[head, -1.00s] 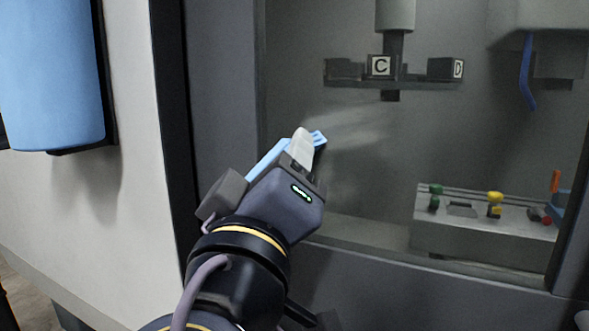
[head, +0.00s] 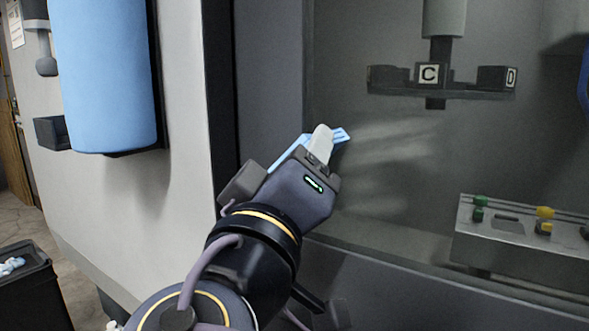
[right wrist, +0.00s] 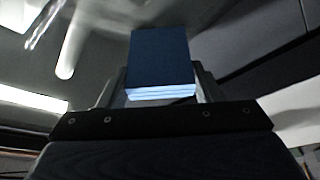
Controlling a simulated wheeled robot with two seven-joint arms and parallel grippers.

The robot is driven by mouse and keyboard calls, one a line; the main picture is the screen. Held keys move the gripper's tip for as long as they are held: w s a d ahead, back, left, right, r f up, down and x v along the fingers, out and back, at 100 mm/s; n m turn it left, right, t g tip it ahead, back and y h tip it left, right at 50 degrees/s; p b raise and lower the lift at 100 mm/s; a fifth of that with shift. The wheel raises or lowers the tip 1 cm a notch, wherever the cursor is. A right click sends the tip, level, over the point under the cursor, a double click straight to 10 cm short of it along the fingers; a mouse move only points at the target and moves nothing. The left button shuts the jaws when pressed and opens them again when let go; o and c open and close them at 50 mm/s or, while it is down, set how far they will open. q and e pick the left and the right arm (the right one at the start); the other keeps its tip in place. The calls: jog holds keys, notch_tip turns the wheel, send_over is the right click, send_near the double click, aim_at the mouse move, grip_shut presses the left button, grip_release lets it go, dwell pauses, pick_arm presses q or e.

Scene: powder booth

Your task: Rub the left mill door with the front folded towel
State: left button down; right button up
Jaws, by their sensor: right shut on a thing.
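The mill door (head: 272,100) has a dark frame and a large window (head: 400,170) with pale streaks on the glass. My right gripper (head: 325,142) is shut on a light blue folded towel (head: 342,135), near the window's left edge. The towel sticks out past the fingers toward the glass; I cannot tell whether it touches. In the right wrist view the towel (right wrist: 160,60) sits between the fingers, its folded layers showing along the near edge. My left gripper is not in view.
Behind the glass hang lettered blocks, C (head: 430,75) and D (head: 497,78), above a grey bench (head: 520,235) with green and yellow parts. A blue roll (head: 105,75) hangs on the white wall at left. A black bin (head: 30,290) stands at lower left.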

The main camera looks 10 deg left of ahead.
jog(key=shift+s+d+b, duration=2.4)
jog(key=shift+d+b, duration=0.55)
jog(key=shift+d, duration=3.7)
jog(key=shift+w+a+r+p, duration=0.2)
jog(key=shift+w+a+p, duration=0.65)
jog(key=shift+a, duration=1.45)
jog(key=shift+w+a+r+p, duration=0.2)
jog(key=shift+w+a+p, duration=0.65)
jog(key=shift+a, duration=1.45)
jog(key=shift+w+a+r+p, duration=0.2)
jog(key=shift+w+a+p, duration=0.65)
jog(key=shift+a, duration=1.45)
jog(key=shift+s, duration=0.15)
